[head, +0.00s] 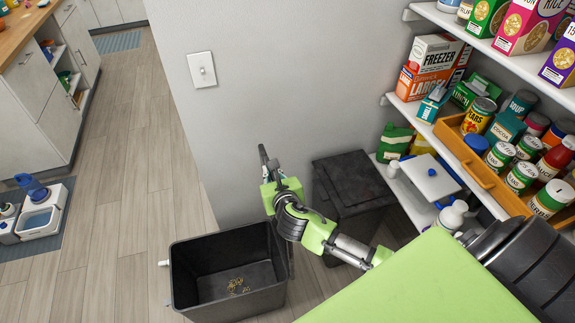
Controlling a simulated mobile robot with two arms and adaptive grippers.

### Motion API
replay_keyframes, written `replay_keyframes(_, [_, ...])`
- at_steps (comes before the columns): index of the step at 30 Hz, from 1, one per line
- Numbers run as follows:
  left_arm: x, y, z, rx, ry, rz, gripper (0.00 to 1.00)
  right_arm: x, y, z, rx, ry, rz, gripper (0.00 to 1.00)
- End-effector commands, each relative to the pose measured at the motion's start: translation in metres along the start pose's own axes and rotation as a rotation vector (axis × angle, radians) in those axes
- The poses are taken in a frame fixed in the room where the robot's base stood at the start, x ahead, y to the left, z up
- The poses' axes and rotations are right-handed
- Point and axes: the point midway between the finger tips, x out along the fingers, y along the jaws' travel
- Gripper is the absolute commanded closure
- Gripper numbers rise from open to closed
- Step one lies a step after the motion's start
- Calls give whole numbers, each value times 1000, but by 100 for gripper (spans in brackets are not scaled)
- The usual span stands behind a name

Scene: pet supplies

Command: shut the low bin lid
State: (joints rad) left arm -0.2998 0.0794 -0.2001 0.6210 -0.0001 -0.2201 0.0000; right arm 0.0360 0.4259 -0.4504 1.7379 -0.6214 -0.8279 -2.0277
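The low bin (181,277) is a black, open-topped box on the floor, with a little tan kibble (238,286) at its bottom. Its mouth is uncovered. A thin dark strip (291,258) stands along its right side, perhaps the lid seen nearly edge-on; my arm hides much of it. My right arm reaches in from the right, and its gripper (268,165) is above and behind the bin's right back corner. The fingers look dark and narrow, and I cannot tell their opening or whether they touch the lid. My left gripper is out of view.
A taller black bin (352,182) with its lid down stands by the wall, right of my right gripper. Shelves (480,45) with boxes and cans fill the right side. A pet water dispenser (40,215) sits on a mat at left. The floor left of the low bin is clear.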

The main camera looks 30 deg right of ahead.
Motion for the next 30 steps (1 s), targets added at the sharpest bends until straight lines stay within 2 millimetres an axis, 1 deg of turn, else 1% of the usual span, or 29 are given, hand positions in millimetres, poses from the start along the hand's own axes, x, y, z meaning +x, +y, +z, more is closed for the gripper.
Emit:
replay_keyframes(1, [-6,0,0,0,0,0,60,-1,22,4,-25,0,-7,100])
replay_keyframes(4, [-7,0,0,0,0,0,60,0,59,1,-94,0,-35,100])
replay_keyframes(6, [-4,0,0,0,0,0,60,2,84,-3,-142,-2,-55,100])
replay_keyframes(12, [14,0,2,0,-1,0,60,9,147,-20,-265,-3,-107,100])
replay_keyframes(15, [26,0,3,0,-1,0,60,12,174,-28,-319,-4,-130,100])
replay_keyframes(18, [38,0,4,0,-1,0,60,16,195,-36,-348,-4,-143,100])
replay_keyframes(21, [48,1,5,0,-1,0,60,18,212,-43,-344,-3,-143,100])
replay_keyframes(24, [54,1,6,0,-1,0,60,20,224,-47,-342,-2,-142,100])
replay_keyframes(27, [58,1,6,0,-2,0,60,21,232,-51,-342,-1,-141,100])
replay_keyframes(30, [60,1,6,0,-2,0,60,22,236,-52,-340,-1,-141,100])
